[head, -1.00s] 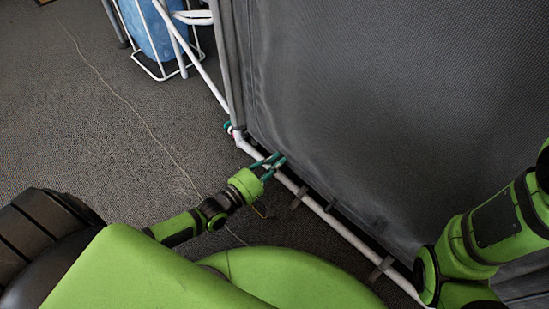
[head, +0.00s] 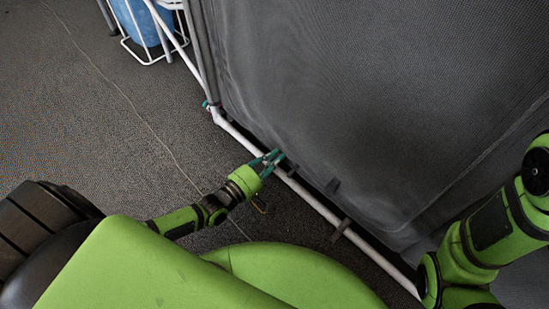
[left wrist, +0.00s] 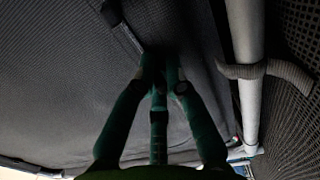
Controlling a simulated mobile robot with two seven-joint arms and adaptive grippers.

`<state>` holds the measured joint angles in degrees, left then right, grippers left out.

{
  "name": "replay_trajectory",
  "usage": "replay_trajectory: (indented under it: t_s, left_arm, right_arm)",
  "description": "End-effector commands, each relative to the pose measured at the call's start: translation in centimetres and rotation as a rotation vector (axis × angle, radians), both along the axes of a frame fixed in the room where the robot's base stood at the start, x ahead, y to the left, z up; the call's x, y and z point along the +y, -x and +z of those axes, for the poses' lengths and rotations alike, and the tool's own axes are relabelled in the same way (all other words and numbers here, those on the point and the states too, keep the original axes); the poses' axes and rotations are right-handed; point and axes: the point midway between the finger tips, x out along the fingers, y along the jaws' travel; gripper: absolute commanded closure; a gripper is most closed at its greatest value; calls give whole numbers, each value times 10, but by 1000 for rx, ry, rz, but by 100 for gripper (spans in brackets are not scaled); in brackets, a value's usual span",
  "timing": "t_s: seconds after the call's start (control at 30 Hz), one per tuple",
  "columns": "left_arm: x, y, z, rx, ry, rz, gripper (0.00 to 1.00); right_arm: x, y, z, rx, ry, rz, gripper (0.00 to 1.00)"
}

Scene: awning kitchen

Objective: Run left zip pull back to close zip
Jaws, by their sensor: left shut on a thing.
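The grey mesh panel (head: 380,90) fills the upper right of the head view, with its lower edge along a white pole (head: 315,204). My left gripper (head: 275,157) is at that lower edge, just above the pole. In the left wrist view its green fingers (left wrist: 163,72) come together against the grey fabric (left wrist: 60,80). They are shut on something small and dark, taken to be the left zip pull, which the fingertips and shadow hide. My right arm shows at the right of the head view, but its gripper is out of the picture.
Grey straps (head: 341,229) wrap the white pole. A pole joint with a teal fitting (head: 208,104) is at the panel's left corner. A white rack with a blue bag (head: 145,20) stands at the top left. The carpet (head: 110,120) on the left is clear apart from a thin line.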

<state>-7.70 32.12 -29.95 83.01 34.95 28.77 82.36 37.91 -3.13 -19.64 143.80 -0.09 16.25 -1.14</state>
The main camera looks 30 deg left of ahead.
Motion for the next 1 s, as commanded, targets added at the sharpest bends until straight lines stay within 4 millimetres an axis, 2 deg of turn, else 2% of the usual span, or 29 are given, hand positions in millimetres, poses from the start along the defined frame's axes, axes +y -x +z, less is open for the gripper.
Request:
replay_trajectory:
  t_s: [0.03, 0.07, 0.1, 0.43, 0.57, 1.0]
  left_arm:
    - [-6, 3, 1, -4, 6, -10, 100]
    - [-6, 3, 1, -4, 6, -10, 75]
    - [-6, 3, 1, -4, 6, -10, 59]
    - [-3, 2, 1, -2, 3, -6, 59]
    - [0, 11, 0, 0, 2, -6, 59]
    - [29, 92, 0, 1, 2, -8, 59]
  right_arm:
    - [0, 0, 0, 0, -1, 1, 66]
    - [0, 0, 0, 0, -1, 1, 66]
    - [0, 0, 0, 0, -1, 1, 66]
    - [-1, -1, 0, 4, -7, 3, 66]
    - [-1, -1, 0, 2, -6, 3, 66]
    - [-1, 0, 0, -1, -4, 1, 66]
